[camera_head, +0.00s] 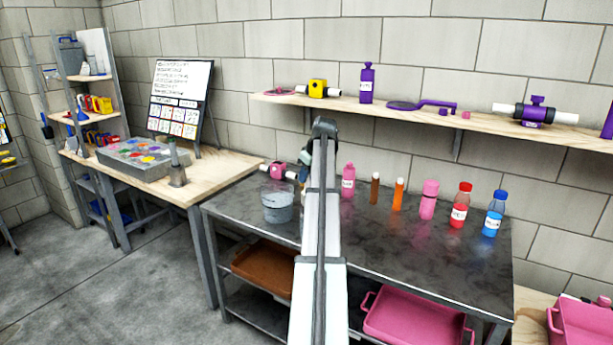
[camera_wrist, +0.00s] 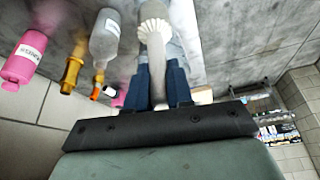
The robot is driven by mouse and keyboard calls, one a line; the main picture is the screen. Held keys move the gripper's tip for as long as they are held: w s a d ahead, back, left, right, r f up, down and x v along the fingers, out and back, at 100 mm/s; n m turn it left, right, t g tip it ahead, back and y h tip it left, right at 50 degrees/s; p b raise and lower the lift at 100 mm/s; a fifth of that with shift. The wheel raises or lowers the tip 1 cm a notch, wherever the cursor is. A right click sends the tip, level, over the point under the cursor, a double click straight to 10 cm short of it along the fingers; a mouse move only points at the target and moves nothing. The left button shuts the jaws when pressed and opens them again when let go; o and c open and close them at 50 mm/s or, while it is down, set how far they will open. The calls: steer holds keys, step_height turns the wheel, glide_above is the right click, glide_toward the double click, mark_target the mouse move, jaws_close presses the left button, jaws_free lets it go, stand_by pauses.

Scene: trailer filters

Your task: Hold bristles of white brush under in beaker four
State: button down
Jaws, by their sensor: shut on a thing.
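My gripper (camera_wrist: 158,80) is shut on the pale handle of a white brush (camera_wrist: 155,40) in the wrist view. The brush's fan of white bristles lies beyond the blue fingertips. A pale, see-through shape lies behind the bristles; I cannot tell whether they are inside it. In the head view a translucent beaker (camera_head: 277,204) with grey-blue contents stands on the metal table, just left of my arm. No number is readable on it. My arm hides the brush and most of the gripper there.
On the metal table (camera_head: 415,262), a pink valve (camera_head: 274,170) is behind the beaker. Right of my arm stand a pink bottle (camera_head: 348,181), an orange bottle (camera_head: 398,194), a red-capped bottle (camera_head: 460,206) and a blue-capped bottle (camera_head: 494,214). A wooden shelf (camera_head: 420,114) runs above.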

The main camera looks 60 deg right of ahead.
steer(key=shift+r, duration=0.1)
steer(key=shift+r, duration=2.4)
